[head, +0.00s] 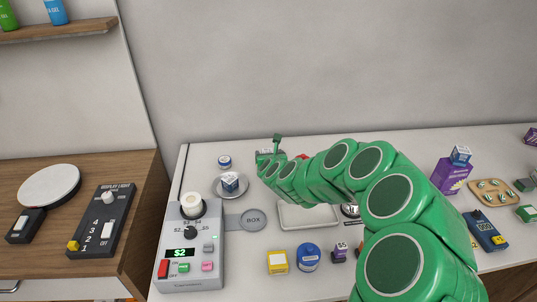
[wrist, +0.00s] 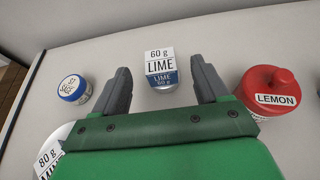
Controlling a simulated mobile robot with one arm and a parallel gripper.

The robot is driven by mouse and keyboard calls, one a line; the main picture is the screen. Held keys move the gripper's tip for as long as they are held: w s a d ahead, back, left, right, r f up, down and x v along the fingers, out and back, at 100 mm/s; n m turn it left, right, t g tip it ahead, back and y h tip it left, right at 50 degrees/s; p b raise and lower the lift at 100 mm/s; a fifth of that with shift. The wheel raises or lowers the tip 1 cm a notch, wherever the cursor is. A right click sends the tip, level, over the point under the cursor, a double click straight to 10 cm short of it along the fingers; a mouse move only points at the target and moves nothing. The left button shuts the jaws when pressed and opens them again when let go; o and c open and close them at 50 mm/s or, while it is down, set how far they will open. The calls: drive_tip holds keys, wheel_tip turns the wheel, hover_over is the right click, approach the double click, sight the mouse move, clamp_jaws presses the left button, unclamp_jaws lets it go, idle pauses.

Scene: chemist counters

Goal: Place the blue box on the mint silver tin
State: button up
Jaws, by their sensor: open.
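My gripper (wrist: 159,70) is open and empty in the wrist view. Its two dark fingers point at a small white-and-blue box labelled LIME, 60 g (wrist: 161,66), which lies in line with the gap between them. A silver rounded edge shows under this box. A white label reading 80 g and part of MINT (wrist: 48,160) shows at the lower left, on a pale round thing cut off by the frame. My gripper (head: 270,152) is small there, near the wall.
A SAGE jar (wrist: 73,88) stands left of my fingers and a red LEMON container (wrist: 270,92) close on the right. A grey control console (head: 190,245), a white tray (head: 308,217) and a blue jar (head: 308,256) stand nearer. Another white-and-blue box (head: 460,154) tops a purple box (head: 452,176).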

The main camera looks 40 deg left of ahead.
drive_tip(key=v, duration=0.8)
drive_tip(key=shift+s, duration=0.1)
